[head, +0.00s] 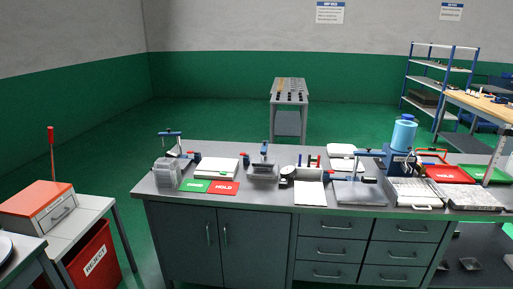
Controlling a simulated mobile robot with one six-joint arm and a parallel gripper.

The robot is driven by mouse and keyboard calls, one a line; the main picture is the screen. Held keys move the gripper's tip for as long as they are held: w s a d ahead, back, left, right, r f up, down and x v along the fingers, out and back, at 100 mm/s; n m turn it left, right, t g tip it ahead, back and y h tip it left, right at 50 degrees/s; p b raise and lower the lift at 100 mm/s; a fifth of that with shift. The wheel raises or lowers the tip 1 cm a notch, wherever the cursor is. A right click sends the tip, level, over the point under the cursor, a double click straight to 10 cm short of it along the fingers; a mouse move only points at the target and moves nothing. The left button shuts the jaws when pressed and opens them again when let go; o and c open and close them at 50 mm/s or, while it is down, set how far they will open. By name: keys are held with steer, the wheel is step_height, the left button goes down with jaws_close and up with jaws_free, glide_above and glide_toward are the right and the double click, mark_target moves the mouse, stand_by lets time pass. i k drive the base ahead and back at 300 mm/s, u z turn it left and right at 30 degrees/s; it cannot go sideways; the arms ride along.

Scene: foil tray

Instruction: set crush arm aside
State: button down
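I cannot tell for sure which thing is the crush arm. Three small fixtures with dark arms and blue parts stand on the grey workbench (265,202). One fixture (172,134) is at the left, with its bar raised above a dark base. A second fixture (264,150) is near the middle, above a grey tray-like block (263,170). A third fixture (368,153) is right of centre, its arm reaching sideways behind a flat grey plate (359,192). My gripper is not in view.
A green card (195,185) and a red HOLD card (223,188) lie at the bench's front left. Clear boxes (167,173), a dial gauge (287,174), a white parts tray (413,190) and a blue canister (404,132) crowd it. A red REJECT bin (92,258) stands lower left.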

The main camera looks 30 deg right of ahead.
mark_target(264, 146)
steer(key=z, duration=0.05)
steer(key=i, duration=1)
steer(key=u, duration=0.05)
